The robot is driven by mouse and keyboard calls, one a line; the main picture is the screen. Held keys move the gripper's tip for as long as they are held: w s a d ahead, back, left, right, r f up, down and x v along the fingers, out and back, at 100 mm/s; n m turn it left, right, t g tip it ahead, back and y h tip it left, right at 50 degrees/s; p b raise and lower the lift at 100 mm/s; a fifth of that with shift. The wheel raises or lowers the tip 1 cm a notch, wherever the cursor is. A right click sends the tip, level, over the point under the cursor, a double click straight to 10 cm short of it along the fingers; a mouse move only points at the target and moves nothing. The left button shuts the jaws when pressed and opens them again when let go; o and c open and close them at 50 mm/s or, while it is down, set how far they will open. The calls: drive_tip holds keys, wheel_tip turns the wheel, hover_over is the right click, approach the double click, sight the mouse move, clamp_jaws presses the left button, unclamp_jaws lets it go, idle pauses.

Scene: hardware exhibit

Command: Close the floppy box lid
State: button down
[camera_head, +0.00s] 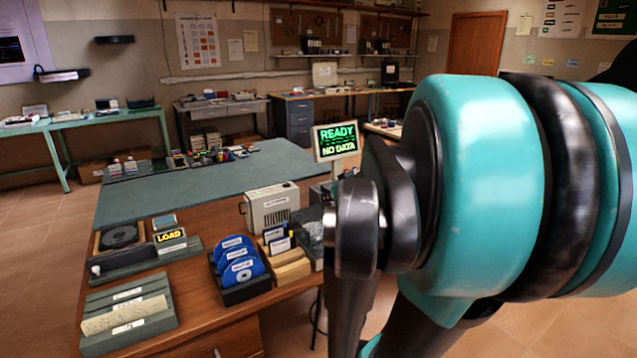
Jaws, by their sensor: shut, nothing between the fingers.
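A small box (291,273) with tan front parts stands near the right end of the wooden bench and holds several dark floppy disks (279,241) with pale labels. A smoky grey panel (313,236) stands up at its right rear and looks like its raised lid, though its hinge cannot be made out. My teal and black arm fills the right of the view, close to the camera and to the right of the box. My gripper's fingertips do not show.
A dark rack (247,290) of blue discs stands left of the box. A beige device (271,207) stands behind it, and a READY / NO DATA screen (336,141) is farther back. A LOAD station (147,261) and grey-green tray (127,311) are left. The green mat (200,187) is mostly clear.

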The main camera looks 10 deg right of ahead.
approach(332, 249)
drive_tip(key=w, duration=0.2)
drive_tip(key=w+a, duration=0.1)
drive_tip(key=shift+w+a+r, duration=0.15)
drive_tip(key=shift+w+r, duration=0.1)
drive_tip(key=shift+w, duration=0.1)
drive_tip(key=f, duration=0.2)
drive_tip(key=shift+s+f, duration=0.25)
drive_tip(key=shift+f, duration=0.05)
drive_tip(key=shift+r, duration=0.1)
